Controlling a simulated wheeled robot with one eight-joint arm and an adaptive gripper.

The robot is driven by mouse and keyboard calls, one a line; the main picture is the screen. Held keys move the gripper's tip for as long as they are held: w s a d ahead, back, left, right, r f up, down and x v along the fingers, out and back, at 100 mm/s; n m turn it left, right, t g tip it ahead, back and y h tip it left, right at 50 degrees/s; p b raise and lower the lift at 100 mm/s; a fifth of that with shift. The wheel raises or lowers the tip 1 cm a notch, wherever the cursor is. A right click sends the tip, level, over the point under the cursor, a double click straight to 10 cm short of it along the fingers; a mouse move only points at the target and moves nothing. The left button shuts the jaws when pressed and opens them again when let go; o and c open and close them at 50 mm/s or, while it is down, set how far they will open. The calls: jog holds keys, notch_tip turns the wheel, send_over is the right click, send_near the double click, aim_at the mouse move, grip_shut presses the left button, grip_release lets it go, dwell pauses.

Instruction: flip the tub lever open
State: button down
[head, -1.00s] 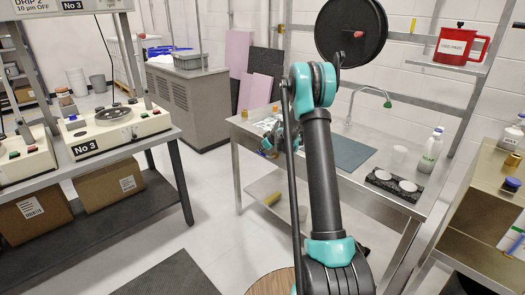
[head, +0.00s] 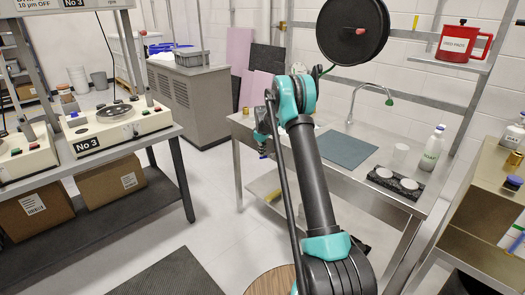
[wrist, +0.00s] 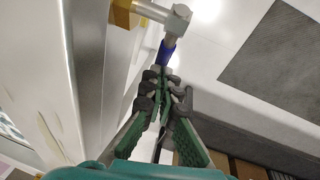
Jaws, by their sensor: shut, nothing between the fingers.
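In the wrist view, a lever with a blue grip (wrist: 167,52) hangs from a grey metal valve body (wrist: 178,22). A brass fitting (wrist: 124,13) joins the valve to the side of the steel sink bench (wrist: 88,60). My gripper (wrist: 163,78) is shut and empty, its fingertips just below the end of the blue grip; I cannot tell whether they touch it. In the head view my gripper (head: 262,146) is at the bench's left front edge, partly hidden by my arm. The lever is too small to make out there.
The steel bench (head: 345,195) holds a grey-green mat (head: 345,149), a white bottle (head: 431,150) and a black tray with two white discs (head: 396,183). A table with machines (head: 105,128) stands at left. A dark floor mat (wrist: 283,70) lies below; the floor between is clear.

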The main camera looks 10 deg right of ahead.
aim_at(264, 157)
jog(key=shift+f+g+h, duration=0.5)
jog(key=shift+f+g, duration=0.1)
jog(key=shift+g, duration=0.2)
jog(key=shift+d+f, duration=0.1)
jog(key=shift+f, duration=0.15)
jog(key=shift+s+d+f, duration=0.15)
jog(key=shift+s+f, duration=0.1)
jog(key=shift+f, duration=0.3)
jog(key=shift+s+d+f, duration=0.1)
jog(key=shift+s+f, duration=0.15)
jog(key=shift+f, duration=0.25)
jog(key=shift+s+d+f, duration=0.4)
jog(key=shift+s+f, duration=0.1)
jog(key=shift+f, duration=0.15)
jog(key=shift+s+f, duration=0.1)
